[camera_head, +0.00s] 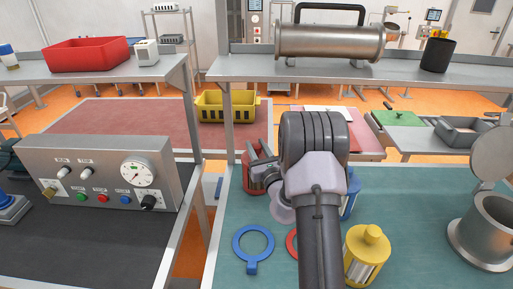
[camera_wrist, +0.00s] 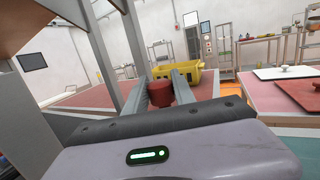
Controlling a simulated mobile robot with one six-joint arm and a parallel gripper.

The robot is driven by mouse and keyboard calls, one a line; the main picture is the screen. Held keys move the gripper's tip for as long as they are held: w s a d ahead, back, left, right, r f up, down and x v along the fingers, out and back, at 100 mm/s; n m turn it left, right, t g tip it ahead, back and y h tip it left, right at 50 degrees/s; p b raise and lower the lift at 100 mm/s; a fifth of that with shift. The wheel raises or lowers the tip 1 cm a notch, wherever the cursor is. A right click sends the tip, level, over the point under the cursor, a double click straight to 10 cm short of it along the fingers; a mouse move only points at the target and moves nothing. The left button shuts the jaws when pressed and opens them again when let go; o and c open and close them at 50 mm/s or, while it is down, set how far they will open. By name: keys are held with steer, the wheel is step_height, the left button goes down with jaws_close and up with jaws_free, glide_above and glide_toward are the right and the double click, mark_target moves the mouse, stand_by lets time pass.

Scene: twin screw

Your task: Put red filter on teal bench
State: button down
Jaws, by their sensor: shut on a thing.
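The red filter (camera_head: 251,172) is at the far left part of the teal bench (camera_head: 412,205), near its left edge. My gripper (camera_head: 262,178) is shut on the red filter, and the arm reaches over the bench from the front. In the wrist view the filter's red top (camera_wrist: 160,93) shows between the two fingers (camera_wrist: 165,90). My arm and fingers hide part of the filter. I cannot tell whether its base touches the bench.
A yellow filter (camera_head: 367,252) and a partly hidden blue filter (camera_head: 351,196) stand right of my arm. A blue ring (camera_head: 253,260) and a partly hidden red ring (camera_head: 291,244) lie in front. A metal pot (camera_head: 488,240) with a raised lid stands at right. A shelf (camera_head: 400,73) hangs behind.

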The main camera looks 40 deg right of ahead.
steer(key=c, duration=1)
jaws_free()
steer(key=shift+f, duration=0.1)
steer(key=shift+c, duration=0.2)
